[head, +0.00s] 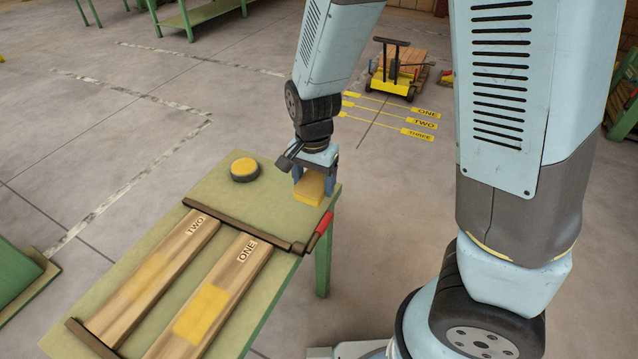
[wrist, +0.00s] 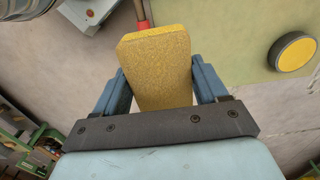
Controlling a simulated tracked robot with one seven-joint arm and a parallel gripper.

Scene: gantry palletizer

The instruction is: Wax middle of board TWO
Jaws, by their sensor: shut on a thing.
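Board TWO (head: 160,269) lies on the green table, with a faint yellowish patch around its middle. Board ONE (head: 238,269) lies to its right, with a stronger yellow patch in its middle. A round dark tin with a yellow top (head: 244,169) stands at the table's far side; it also shows in the wrist view (wrist: 293,52). My gripper (head: 313,180) is shut on a yellow sponge (head: 309,189), seen between both fingers in the wrist view (wrist: 158,65). The sponge is by the table's far right corner, right of the tin; I cannot tell whether it touches the table.
A dark bar (head: 236,223) crosses the boards' far ends, with a red handle (head: 321,230) at the table's right edge. Another dark bar (head: 90,339) lies at their near ends. A cart (head: 396,75) stands on the floor behind, beyond yellow floor labels.

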